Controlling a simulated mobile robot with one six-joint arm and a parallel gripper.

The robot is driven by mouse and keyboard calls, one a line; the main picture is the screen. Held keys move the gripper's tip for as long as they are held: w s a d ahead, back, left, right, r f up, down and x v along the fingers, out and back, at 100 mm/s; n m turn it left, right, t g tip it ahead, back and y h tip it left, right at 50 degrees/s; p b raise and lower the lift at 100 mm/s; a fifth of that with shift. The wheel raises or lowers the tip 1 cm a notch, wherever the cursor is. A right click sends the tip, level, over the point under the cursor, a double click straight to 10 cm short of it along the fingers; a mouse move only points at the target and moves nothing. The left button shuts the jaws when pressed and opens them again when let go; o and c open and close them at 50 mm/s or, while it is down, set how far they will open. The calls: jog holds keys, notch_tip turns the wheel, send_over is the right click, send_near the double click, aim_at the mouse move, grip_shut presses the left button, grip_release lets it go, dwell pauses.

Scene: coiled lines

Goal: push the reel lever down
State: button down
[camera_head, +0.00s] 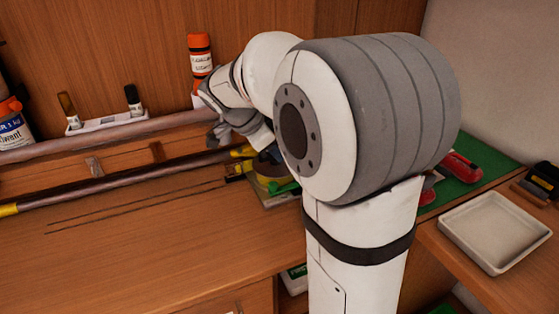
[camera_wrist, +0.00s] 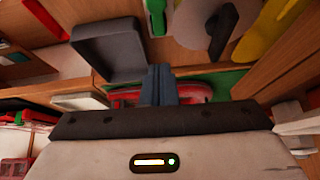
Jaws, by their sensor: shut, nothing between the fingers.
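My gripper (camera_wrist: 158,85) shows in the wrist view as two dark fingers pressed together, with nothing between them. In the head view my gripper (camera_head: 217,137) is small and partly hidden by my arm, near a dark rod (camera_head: 150,175) lying across the bench. I cannot clearly pick out the reel or its lever. A yellow-and-green round item (camera_head: 272,170) sits beside my arm in the head view, partly hidden.
An orange-capped bottle (camera_head: 200,62) stands at the back. A small white holder (camera_head: 105,122) with markers is at left. A pale tray (camera_head: 495,228) and a red tool (camera_head: 462,167) on a green mat (camera_head: 490,160) lie at right. The front-left bench is clear.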

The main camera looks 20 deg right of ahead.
jog(key=a+f+v, duration=0.1)
jog(key=v, duration=0.7)
jog(key=shift+a, duration=0.35)
jog(key=s+a+f+n+t+y+p, duration=0.1)
jog(key=s+f+n+y+p, duration=0.2)
jog(key=s+n, duration=0.6)
jog(key=s+a+f+n+t+y+p, duration=0.1)
jog(key=s+a+f+n+y+p, duration=0.1)
jog(key=s+n, duration=0.7)
jog(key=shift+s+f+y+p, duration=0.3)
jog(key=shift+f+y+p, duration=0.2)
jog(key=shift+y+p, duration=0.3)
